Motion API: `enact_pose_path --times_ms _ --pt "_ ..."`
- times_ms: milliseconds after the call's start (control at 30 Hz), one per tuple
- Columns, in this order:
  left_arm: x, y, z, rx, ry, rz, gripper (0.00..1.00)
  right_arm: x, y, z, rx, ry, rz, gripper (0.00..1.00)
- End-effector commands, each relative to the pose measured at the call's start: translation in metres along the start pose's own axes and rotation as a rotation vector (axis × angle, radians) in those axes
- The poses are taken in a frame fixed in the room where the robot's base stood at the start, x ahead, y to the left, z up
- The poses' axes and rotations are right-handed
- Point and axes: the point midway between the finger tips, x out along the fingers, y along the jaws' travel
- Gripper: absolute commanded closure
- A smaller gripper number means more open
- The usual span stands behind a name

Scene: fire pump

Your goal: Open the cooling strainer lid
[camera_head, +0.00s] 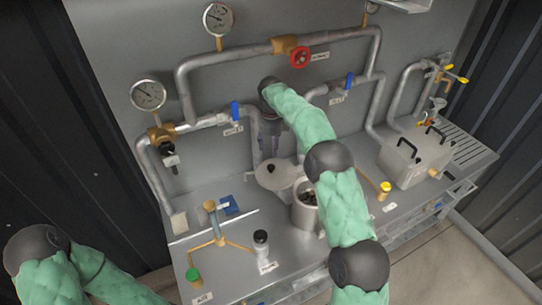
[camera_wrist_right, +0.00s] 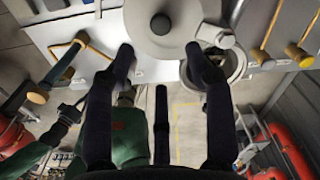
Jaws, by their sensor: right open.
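The strainer lid (camera_head: 273,175) is a round grey disc with a black knob (camera_head: 271,168). It is off to the left of the strainer cup (camera_head: 304,214), whose mouth is open with dark contents inside. In the right wrist view the lid (camera_wrist_right: 140,32) lies ahead of my open right gripper (camera_wrist_right: 160,60), and the cup's rim (camera_wrist_right: 243,66) shows beside the right finger. The fingertips are close to the lid's near edge; I cannot tell whether they touch it. In the head view my right arm hides part of the cup. My left gripper is outside the head view.
Pipes with gauges (camera_head: 148,95) and a red handwheel (camera_head: 299,57) run along the back panel. A grey box with black handles (camera_head: 405,162) stands right. A brass T-handle (camera_head: 219,240) and black-capped post (camera_head: 261,243) stand at front left.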

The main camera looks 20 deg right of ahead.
Motion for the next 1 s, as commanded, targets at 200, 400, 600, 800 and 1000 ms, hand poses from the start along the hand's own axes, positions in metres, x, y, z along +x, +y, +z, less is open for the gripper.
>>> enact_pose_path --times_ms 200,400,600,800,1000 --pt "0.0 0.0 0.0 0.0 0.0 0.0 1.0 -0.018 0.001 0.0 0.0 0.001 0.001 0.46" --pt "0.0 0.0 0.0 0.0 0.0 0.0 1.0 -0.02 0.001 0.0 0.0 0.001 0.001 0.46" --pt "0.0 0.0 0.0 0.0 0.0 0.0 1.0 -0.02 0.001 0.0 0.0 0.001 0.001 0.46" --pt "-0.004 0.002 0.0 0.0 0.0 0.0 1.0 -0.025 0.0 0.0 0.0 0.001 0.001 0.46" --pt "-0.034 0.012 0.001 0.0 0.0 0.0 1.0 -0.057 0.0 0.0 0.0 0.0 0.001 0.46"
